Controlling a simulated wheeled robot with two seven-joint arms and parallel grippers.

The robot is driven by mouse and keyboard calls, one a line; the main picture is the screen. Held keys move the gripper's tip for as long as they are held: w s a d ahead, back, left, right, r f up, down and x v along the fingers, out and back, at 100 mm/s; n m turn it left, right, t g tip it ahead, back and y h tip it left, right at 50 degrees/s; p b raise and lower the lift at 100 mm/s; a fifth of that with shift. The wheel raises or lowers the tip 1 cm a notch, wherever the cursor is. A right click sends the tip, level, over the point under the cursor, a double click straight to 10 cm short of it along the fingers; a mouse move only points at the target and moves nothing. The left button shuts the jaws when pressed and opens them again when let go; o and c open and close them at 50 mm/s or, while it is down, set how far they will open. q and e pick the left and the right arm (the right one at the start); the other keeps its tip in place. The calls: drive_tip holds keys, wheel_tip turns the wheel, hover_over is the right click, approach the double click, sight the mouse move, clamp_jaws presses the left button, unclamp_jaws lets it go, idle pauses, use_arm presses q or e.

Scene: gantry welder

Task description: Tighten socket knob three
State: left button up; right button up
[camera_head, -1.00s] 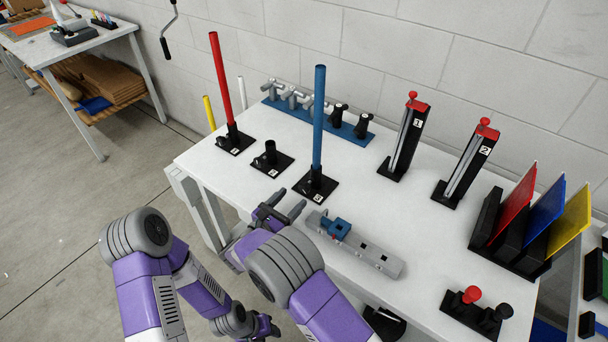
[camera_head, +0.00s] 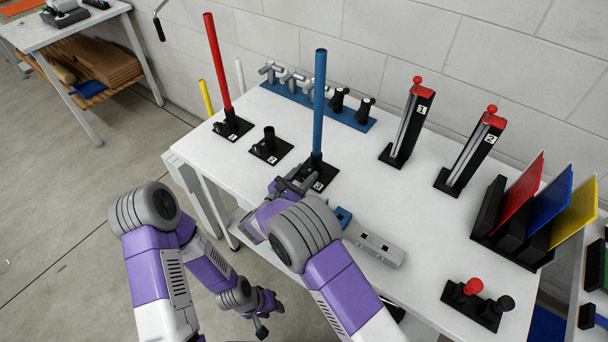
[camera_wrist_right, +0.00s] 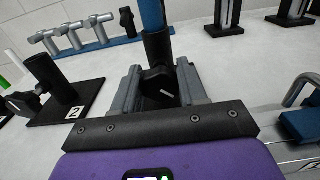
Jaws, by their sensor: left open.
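Socket three stands on a black base (camera_head: 327,172) with the tall blue pole (camera_head: 319,105) upright in it. In the right wrist view its black knob (camera_wrist_right: 158,78) faces me, low on the socket (camera_wrist_right: 157,48). My right gripper (camera_head: 296,180) is at the front of this socket, and its fingers partly hide the base in the head view. In the right wrist view the two grey fingers are apart, one on each side of the knob; I cannot tell whether they touch it. My left gripper (camera_head: 266,312) hangs open and low, in front of the table.
Socket two (camera_head: 270,148) is empty, left of socket three. Socket one (camera_head: 232,126) holds a red pole (camera_head: 217,62). A blue rack (camera_head: 345,118) with several handles stands behind. A grey bar (camera_head: 375,247) lies right of my right gripper.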

drive_tip(key=c, duration=0.4)
drive_tip(key=shift+c, duration=0.2)
drive_tip(key=m+b, duration=0.3)
drive_tip(key=shift+m+b, duration=0.3)
drive_tip(key=shift+m, duration=0.1)
drive_tip(key=m+b, duration=0.2)
drive_tip(key=m, duration=0.1)
drive_tip(key=shift+b, duration=0.3)
drive_tip(key=shift+d+r+m+b, duration=0.1)
drive_tip(key=shift+m+b, duration=0.2)
drive_tip(key=shift+m, duration=0.1)
drive_tip(key=shift+r, duration=0.1)
drive_tip(key=o, duration=1)
drive_tip(key=shift+o, duration=0.2)
drive_tip(key=shift+s+f, duration=0.15)
drive_tip(key=shift+f, duration=0.05)
